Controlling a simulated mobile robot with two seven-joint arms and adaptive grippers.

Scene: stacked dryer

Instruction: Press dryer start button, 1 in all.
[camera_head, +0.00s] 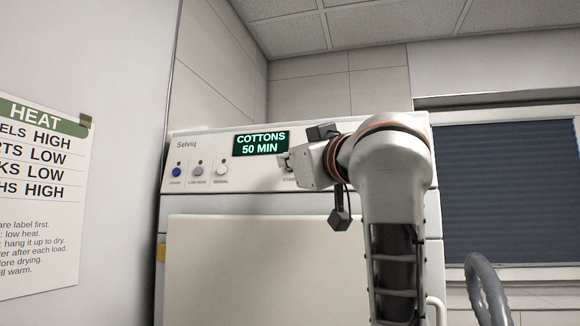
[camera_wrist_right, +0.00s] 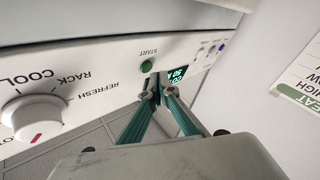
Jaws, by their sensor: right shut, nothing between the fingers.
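The dryer (camera_head: 190,232) is white, with a control panel (camera_head: 215,149) along its top. Its display (camera_head: 261,142) reads "COTTONS 50 MIN". In the right wrist view a round green button (camera_wrist_right: 147,66) labelled "START" sits on the panel between the display (camera_wrist_right: 178,73) and a white dial (camera_wrist_right: 36,118). My right gripper (camera_head: 285,161) is shut and empty in front of the panel, just right of the display, and the start button is hidden in the head view. In the wrist view the closed fingertips (camera_wrist_right: 154,93) appear close beside the green button; I cannot tell whether they touch. My left gripper is not in view.
Blue, grey and white buttons (camera_head: 198,171) sit at the panel's left end. A care poster (camera_head: 40,190) hangs on the left wall. A dark window blind (camera_head: 510,190) and a grey hose (camera_head: 487,290) are at the right. My right arm covers the panel's right side.

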